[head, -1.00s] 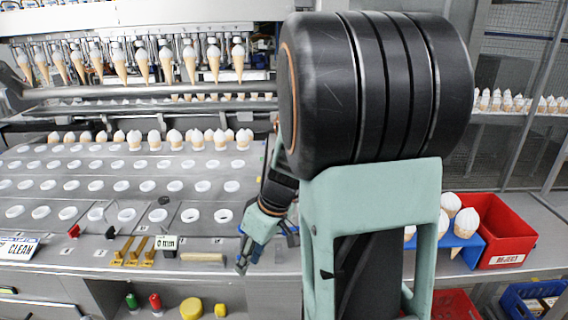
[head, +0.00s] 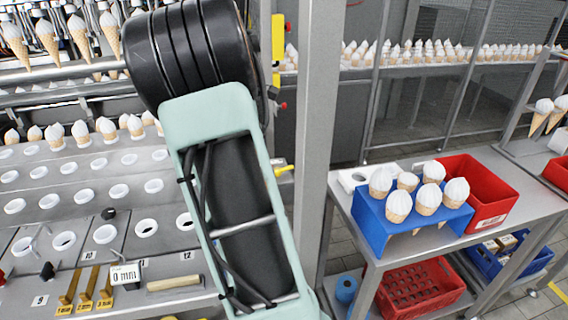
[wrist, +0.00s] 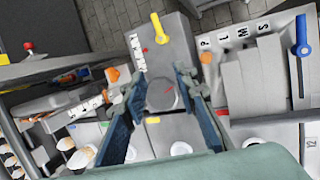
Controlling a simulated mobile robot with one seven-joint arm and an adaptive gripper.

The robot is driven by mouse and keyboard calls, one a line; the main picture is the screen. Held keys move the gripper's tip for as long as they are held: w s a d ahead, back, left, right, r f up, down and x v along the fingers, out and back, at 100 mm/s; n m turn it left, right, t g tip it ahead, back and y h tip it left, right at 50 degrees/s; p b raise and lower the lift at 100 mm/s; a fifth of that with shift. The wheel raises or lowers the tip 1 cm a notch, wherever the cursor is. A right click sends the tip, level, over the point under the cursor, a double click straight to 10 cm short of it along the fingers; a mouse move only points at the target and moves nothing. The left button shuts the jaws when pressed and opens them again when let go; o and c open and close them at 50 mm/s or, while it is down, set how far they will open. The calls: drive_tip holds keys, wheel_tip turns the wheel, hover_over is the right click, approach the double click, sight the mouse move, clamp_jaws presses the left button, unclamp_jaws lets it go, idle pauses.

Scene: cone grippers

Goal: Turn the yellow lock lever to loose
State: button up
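A yellow lever (wrist: 158,27) shows at the top centre of the wrist view, on a grey housing with a row of printed letters beside it that I cannot read. A small yellow lever (head: 284,170) also sticks out beside the grey post in the head view; it may be the same one. My gripper (wrist: 160,90) is open and empty, its two dark blue fingers apart. In the head view my arm hides my gripper.
A blue lever (wrist: 303,35) stands at the right of the wrist view. In the head view, a grey post (head: 312,130) rises right of my arm. A blue cone stand (head: 385,215) and red bin (head: 485,178) sit on the side table.

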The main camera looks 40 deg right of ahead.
drive_tip(key=g, duration=0.2)
approach(287, 168)
drive_tip(key=shift+n+h, duration=0.3)
drive_tip(key=shift+n, duration=0.1)
drive_tip(key=x, duration=0.8)
drive_tip(key=shift+d+f, duration=0.1)
drive_tip(key=shift+d, duration=0.1)
drive_tip(key=shift+c, duration=0.3)
clamp_jaws()
